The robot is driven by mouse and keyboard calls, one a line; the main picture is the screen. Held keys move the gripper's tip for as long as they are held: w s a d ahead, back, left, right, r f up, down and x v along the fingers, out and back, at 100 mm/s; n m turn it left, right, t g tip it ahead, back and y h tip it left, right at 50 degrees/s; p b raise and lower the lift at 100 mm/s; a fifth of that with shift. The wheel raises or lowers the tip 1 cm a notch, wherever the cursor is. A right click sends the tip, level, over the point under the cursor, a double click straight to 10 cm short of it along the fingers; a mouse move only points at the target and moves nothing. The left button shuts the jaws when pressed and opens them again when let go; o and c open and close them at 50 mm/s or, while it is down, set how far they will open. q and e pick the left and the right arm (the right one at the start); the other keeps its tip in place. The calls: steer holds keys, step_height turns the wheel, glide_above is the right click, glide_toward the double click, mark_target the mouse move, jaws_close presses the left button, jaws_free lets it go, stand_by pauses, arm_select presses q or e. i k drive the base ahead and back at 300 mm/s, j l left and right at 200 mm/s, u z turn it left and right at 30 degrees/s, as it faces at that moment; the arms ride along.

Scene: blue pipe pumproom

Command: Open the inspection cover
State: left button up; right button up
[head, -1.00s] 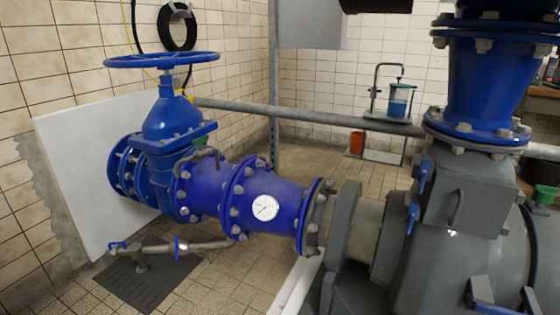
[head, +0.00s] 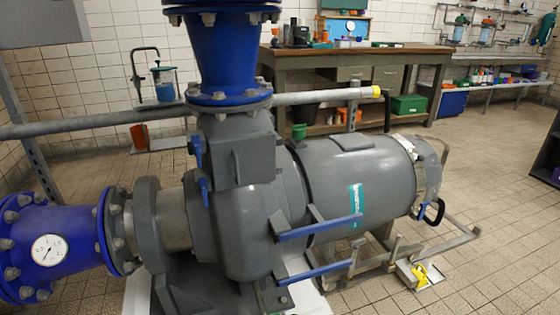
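A large grey pump (head: 250,215) stands in the middle of the head view. A boxy grey plate (head: 242,152) on its upper front, below the blue vertical pipe, looks like the inspection cover. It sits flat against the pump and appears shut. Two blue levers are at its left side, an upper one (head: 197,151) and a lower one (head: 204,190). I cannot make out how they fasten. Neither of my grippers is in view.
A blue pipe with a gauge (head: 47,250) joins the pump from the left. A grey rail (head: 90,125) runs behind. A workbench (head: 360,58) stands at the back. Metal frame bars (head: 425,250) stick out right of the pump. Tiled floor (head: 490,170) is clear at right.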

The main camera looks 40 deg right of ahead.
mark_target(246, 166)
steer(key=z, duration=0.9)
